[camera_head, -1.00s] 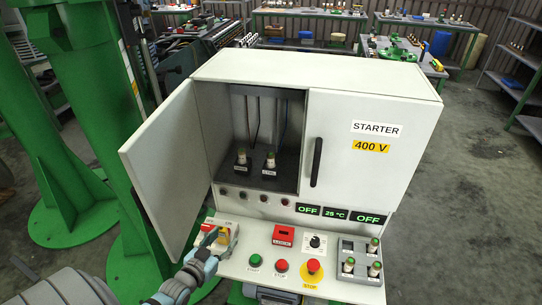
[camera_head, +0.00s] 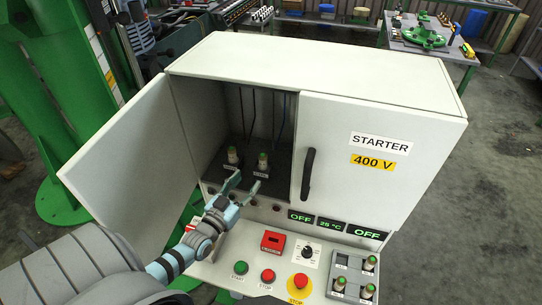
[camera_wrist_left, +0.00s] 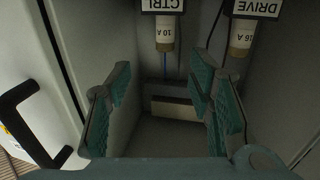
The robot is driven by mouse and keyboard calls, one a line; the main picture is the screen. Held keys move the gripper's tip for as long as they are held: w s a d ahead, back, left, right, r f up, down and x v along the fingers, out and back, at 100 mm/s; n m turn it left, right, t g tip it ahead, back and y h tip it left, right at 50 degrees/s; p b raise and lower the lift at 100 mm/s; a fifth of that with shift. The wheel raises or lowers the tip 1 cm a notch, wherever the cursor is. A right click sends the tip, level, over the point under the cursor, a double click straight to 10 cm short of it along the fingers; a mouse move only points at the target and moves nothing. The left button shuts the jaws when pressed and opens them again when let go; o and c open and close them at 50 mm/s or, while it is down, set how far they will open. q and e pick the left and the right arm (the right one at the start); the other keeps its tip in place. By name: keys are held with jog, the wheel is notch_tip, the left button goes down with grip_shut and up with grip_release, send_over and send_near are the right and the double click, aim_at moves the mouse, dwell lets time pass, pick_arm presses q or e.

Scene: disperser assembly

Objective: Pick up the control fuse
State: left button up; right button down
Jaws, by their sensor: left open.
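The control fuse (camera_head: 263,161) stands upright at the right of two fuses inside the open cabinet. My left gripper (camera_head: 246,184) is open and empty at the cabinet opening, in front of and below the fuses. In the left wrist view its fingers (camera_wrist_left: 163,88) are spread wide, with the fuse beyond them, untouched. My right gripper is not in view.
The drive fuse (camera_head: 232,155), marked 16 A, stands close to the left. The open cabinet door (camera_head: 130,170) is on the left, and the closed door with a black handle (camera_head: 308,174) on the right. Spare fuses stand in a tray (camera_head: 352,262) on the front panel.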

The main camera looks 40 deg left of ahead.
aim_at(260, 158)
pick_arm(q)
jog(key=w+b, duration=0.1)
jog(key=w, duration=0.2)
jog(key=w+a+b, duration=0.1)
jog(key=w+b, duration=0.1)
jog(key=w, duration=0.1)
jog(key=shift+a+r, duration=0.2)
jog(key=w+b, duration=0.1)
jog(key=w, duration=0.1)
jog(key=w+b, duration=0.1)
jog(key=w, duration=0.1)
jog(key=w+a+b, duration=0.1)
jog(key=w, duration=0.1)
jog(key=shift+f+b, duration=0.2)
jog(key=shift+b, duration=0.2)
jog(key=shift+w+r, duration=0.2)
jog(key=shift+w, duration=0.05)
jog(key=shift+s+r, duration=0.15)
jog(key=shift+r, duration=0.1)
grip_shut()
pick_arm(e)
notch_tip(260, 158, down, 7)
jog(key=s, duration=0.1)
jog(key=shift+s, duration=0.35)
